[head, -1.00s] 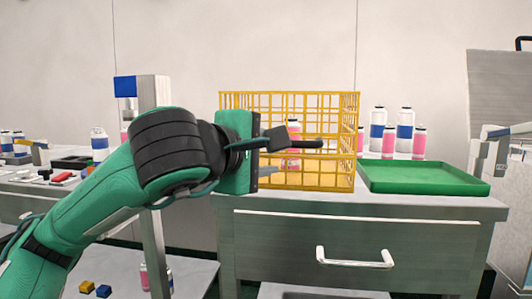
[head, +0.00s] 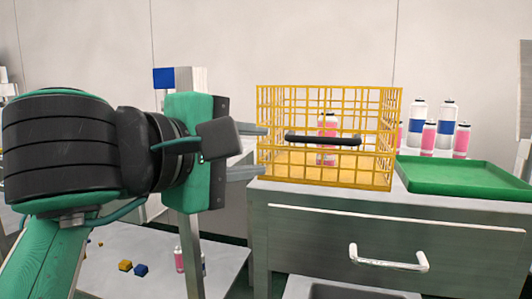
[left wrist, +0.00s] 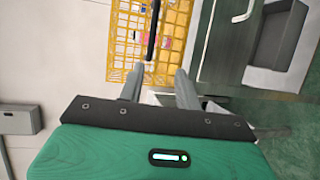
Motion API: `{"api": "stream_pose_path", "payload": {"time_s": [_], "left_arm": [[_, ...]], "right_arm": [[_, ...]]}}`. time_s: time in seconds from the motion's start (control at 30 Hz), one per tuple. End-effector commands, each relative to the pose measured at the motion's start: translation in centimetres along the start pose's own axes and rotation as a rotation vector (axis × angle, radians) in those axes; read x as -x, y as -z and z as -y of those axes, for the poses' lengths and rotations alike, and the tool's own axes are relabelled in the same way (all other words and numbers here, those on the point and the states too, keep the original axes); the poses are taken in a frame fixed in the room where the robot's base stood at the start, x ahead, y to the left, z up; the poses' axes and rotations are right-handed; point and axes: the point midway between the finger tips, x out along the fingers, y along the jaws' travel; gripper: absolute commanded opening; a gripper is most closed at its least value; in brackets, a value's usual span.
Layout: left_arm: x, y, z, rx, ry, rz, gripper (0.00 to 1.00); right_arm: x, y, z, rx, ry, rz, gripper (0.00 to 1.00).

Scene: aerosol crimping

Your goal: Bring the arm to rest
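My left gripper (head: 264,152) is in the head view, just left of the yellow wire basket (head: 328,90). Its two grey fingers are spread apart with nothing held between them. The basket's black handle (head: 322,139) lies to the right of the fingertips, apart from them in the head view. The left wrist view also shows the open fingers (left wrist: 160,70), with the basket (left wrist: 128,45) and handle (left wrist: 152,30) beyond the tips. A pink and white can (head: 327,124) stands upright inside the basket. My right gripper is not in view.
The basket stands on a grey drawer cabinet (head: 330,225) beside a green tray (head: 460,185). Several pink or blue banded cans (head: 445,125) stand behind the tray. A lower surface (head: 110,268) at the left holds a yellow and a blue block (head: 141,270).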

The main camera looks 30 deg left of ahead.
Motion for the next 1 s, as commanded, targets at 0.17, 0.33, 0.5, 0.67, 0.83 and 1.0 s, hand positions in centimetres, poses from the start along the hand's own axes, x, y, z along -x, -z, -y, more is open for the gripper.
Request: {"api": "stream_pose_path", "payload": {"time_s": [0.17, 0.33, 0.5, 0.67, 0.83, 1.0], "left_arm": [[0.4, 0.0, 0.0, -0.001, 0.000, 0.001, 0.34], [0.4, 0.0, 0.0, 0.000, 0.000, 0.001, 0.34], [0.4, 0.0, -0.1, 0.000, 0.000, 0.001, 0.34], [0.3, -0.2, 0.1, 0.000, 0.010, 0.008, 0.34], [-1.4, -2.0, 2.8, 0.010, 0.146, 0.099, 0.34], [-2.9, -5.5, 8.3, 0.057, 0.417, 0.284, 0.34]], "right_arm": [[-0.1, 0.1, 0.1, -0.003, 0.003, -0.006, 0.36], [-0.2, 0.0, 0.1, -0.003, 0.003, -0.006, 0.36], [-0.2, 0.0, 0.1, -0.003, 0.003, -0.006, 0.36], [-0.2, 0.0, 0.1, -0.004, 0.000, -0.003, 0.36], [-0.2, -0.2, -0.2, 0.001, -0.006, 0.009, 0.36], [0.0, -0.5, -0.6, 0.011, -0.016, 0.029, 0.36]]}}
